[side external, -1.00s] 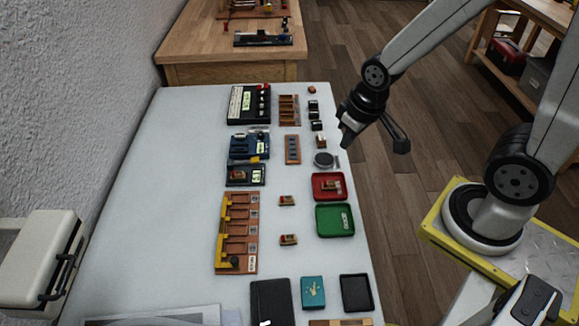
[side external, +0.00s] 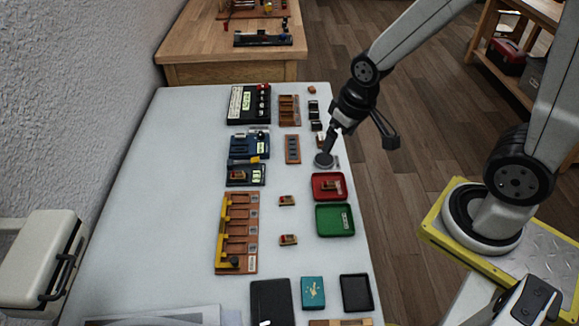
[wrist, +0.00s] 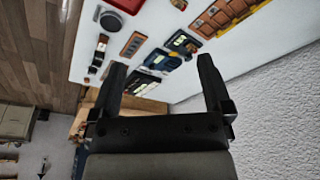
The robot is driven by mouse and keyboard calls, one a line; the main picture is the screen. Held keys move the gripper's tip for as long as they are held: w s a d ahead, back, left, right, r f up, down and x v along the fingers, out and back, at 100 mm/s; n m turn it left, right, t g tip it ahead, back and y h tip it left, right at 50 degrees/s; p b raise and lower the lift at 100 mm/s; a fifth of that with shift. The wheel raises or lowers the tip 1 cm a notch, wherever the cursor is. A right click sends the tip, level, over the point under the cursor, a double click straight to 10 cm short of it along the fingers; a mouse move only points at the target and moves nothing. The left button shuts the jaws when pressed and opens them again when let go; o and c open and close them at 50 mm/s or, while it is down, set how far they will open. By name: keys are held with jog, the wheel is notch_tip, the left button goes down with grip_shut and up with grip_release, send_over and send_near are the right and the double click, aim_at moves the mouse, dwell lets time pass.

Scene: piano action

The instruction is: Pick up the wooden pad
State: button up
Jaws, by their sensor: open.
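Several small wooden pieces show in the side view, and I cannot tell which is the wooden pad. One small brown block (side external: 312,90) lies at the table's far right corner. A wooden piece (side external: 320,140) beyond the round grey disc (side external: 324,160) is partly hidden by my gripper. Two wooden blocks with red parts, a farther one (side external: 287,201) and a nearer one (side external: 289,240), lie mid-table. My gripper (side external: 328,151) is above the disc, jaws pointing down. In the wrist view my gripper (wrist: 160,64) is open, with nothing between its fingers.
A red tray (side external: 317,193) holding a wooden block and a green tray (side external: 335,232) stand at the right edge. A slotted wooden rack with a yellow bar (side external: 252,198), blue devices (side external: 249,145) and a black box (side external: 236,104) stand to the left. The table's left side (side external: 150,210) is clear.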

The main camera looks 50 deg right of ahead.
jog(key=w+a+f+m, duration=0.2)
jog(key=w, duration=0.8)
jog(key=m+g, duration=0.3)
jog(key=m, duration=0.4)
send_over(237, 174)
notch_tip(237, 174, down, 15)
jog(key=shift+s+a, duration=0.2)
jog(key=shift+s, duration=0.1)
jog(key=shift+f, duration=0.1)
jog(key=shift+f, duration=1.3)
jog(key=shift+f, duration=0.1)
jog(key=shift+w+d+f, duration=0.1)
jog(key=shift+w+f, duration=0.05)
jog(key=shift+f, duration=1.1)
jog(key=shift+w+d+f, duration=0.1)
jog(key=shift+f, duration=1.1)
